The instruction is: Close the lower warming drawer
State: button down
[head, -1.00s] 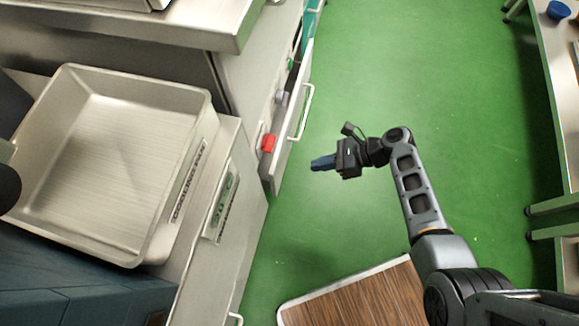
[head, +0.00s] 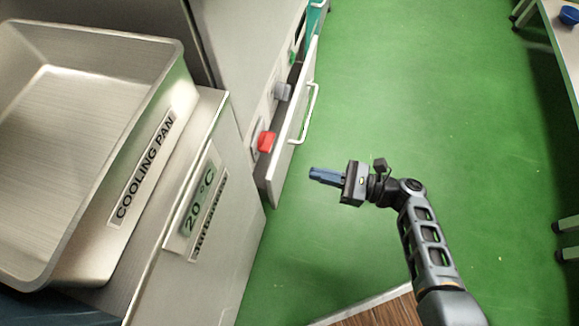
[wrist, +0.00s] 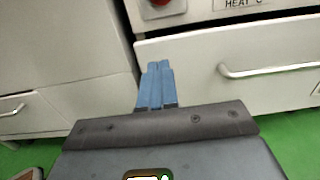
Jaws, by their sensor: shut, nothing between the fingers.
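The warming drawer (head: 297,125) is a pale metal front with a bar handle (head: 312,114), standing out from the cabinet below the knobs in the head view. In the wrist view the drawer front (wrist: 200,85) fills the right side, with its handle (wrist: 272,70) to the right of my fingers and a dark gap along its top edge. My gripper (head: 312,174) is shut and empty, with its blue fingers pointing left toward the near end of the drawer. In the wrist view the closed fingertips (wrist: 157,66) overlap the drawer's left part; contact cannot be told.
A red knob (head: 266,141) and a grey knob (head: 282,91) sit above the drawer. A cooling pan (head: 150,165) stands on the counter at left. Green floor (head: 420,120) is open to the right, with a table (head: 562,45) at the far right.

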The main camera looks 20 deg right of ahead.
aim_at(277, 164)
jog(key=b+x, duration=0.1)
jog(key=x, duration=0.6)
jog(key=shift+b, duration=0.4)
jog(key=shift+w+a, duration=0.25)
jog(key=shift+a, duration=0.15)
jog(key=shift+x, duration=1.3)
jog(key=shift+s+d, duration=0.1)
jog(key=shift+d, duration=0.05)
